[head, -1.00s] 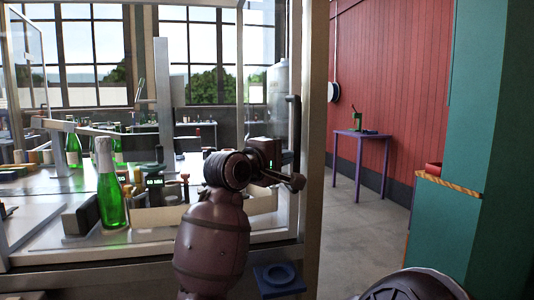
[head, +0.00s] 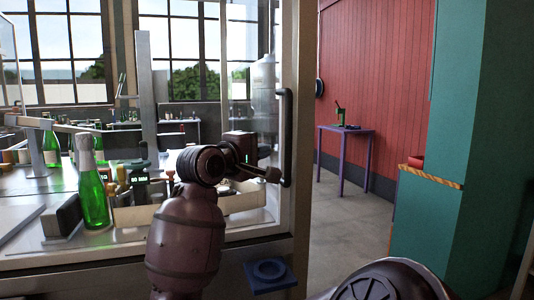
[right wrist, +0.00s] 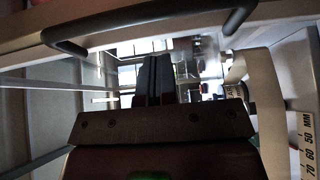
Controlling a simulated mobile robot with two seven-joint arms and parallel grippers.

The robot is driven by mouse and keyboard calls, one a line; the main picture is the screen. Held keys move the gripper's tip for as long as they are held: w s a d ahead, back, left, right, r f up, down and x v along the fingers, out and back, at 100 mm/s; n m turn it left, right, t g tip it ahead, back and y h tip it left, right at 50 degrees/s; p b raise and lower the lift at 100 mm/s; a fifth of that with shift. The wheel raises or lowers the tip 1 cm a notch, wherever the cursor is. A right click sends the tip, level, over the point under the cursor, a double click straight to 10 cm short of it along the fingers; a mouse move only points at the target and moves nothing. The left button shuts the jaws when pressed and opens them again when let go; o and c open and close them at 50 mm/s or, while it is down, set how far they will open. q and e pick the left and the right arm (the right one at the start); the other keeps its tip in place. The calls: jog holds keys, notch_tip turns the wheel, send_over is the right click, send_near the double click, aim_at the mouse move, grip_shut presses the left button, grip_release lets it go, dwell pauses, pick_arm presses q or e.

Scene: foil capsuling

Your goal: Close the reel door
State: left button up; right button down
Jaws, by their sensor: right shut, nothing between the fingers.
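The reel door appears to be the clear panel in a pale metal frame (head: 304,130) at the right of the machine, with a dark upright bar handle (head: 285,130). I cannot tell how far it stands open. My right gripper (head: 272,175) is shut and empty, by the handle's lower end and just left of it in the picture; contact is unclear. In the right wrist view, the shut fingers (right wrist: 154,82) point forward, and the dark handle (right wrist: 150,22) crosses above them, not between them. The reel is not clearly seen. My left gripper is out of view.
Green bottles (head: 92,190) and small devices stand on the machine's worktop at left. A blue bracket with a round ring (head: 270,274) sticks out low on the front. A purple table (head: 343,130) stands farther back, beyond open floor. A teal cabinet (head: 440,220) is at right.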

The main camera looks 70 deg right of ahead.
jog(key=b+v, duration=0.2)
jog(key=v, duration=0.8)
jog(key=shift+w+a, duration=0.2)
jog(key=shift+w, duration=0.05)
jog(key=shift+a, duration=0.1)
